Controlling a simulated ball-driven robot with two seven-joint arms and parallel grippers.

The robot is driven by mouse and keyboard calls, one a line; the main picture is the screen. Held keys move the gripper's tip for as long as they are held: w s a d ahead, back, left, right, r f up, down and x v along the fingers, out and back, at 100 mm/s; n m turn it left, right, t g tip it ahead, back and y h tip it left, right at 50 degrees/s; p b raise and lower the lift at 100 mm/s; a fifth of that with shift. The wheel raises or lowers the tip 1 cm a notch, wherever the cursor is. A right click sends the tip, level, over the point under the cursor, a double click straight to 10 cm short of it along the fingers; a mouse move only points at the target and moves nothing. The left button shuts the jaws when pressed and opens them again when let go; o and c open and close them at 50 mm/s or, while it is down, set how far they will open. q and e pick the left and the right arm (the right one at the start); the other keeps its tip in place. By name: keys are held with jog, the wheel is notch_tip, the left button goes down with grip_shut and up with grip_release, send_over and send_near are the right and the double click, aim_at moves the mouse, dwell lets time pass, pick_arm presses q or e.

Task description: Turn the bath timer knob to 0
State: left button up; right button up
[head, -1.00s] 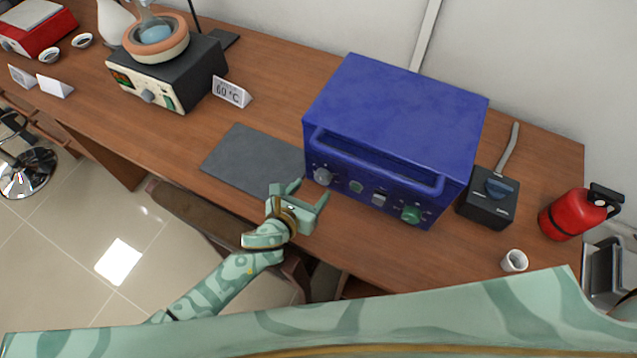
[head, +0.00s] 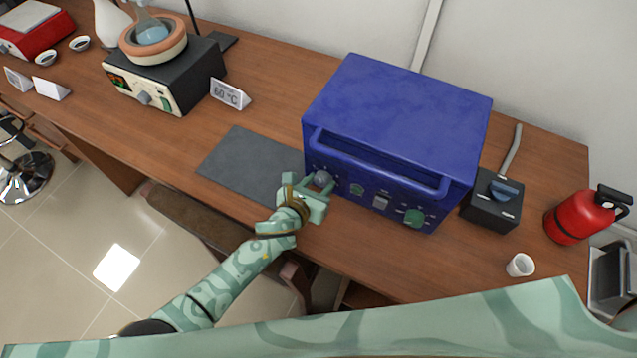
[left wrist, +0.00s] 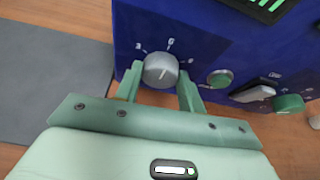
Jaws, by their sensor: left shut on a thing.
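The blue box (head: 395,100) stands on the wooden table with a row of controls along its front. The round grey knob (head: 322,178) is at the left end of that row. It also shows in the left wrist view (left wrist: 160,70), with printed marks around its upper side; I cannot tell its exact setting. My left gripper (head: 320,181) is shut on this knob, one finger on each side, as the left wrist view (left wrist: 160,78) also shows. My right gripper is not in view.
To the knob's right on the front are a green button (left wrist: 219,78), a switch (left wrist: 252,94) and a green knob (left wrist: 288,102). A handle bar (head: 380,163) juts out above them. A dark mat (head: 245,165) lies to the left. A black box (head: 490,213) stands at right.

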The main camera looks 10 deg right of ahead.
pick_arm(q)
jog(key=shift+a+n+g+h, duration=0.1)
jog(key=shift+n+g+h, duration=0.4)
jog(key=shift+n, duration=0.4)
jog(key=shift+w+a+f+n+h+b, duration=0.1)
jog(key=shift+n+h+b, duration=0.3)
jog(key=shift+n, duration=0.3)
jog(key=shift+f+n+h+b, duration=0.1)
jog(key=shift+n+h+b, duration=0.05)
jog(key=shift+n+h, duration=0.45)
jog(key=o, duration=1)
jog(key=shift+r, duration=0.1)
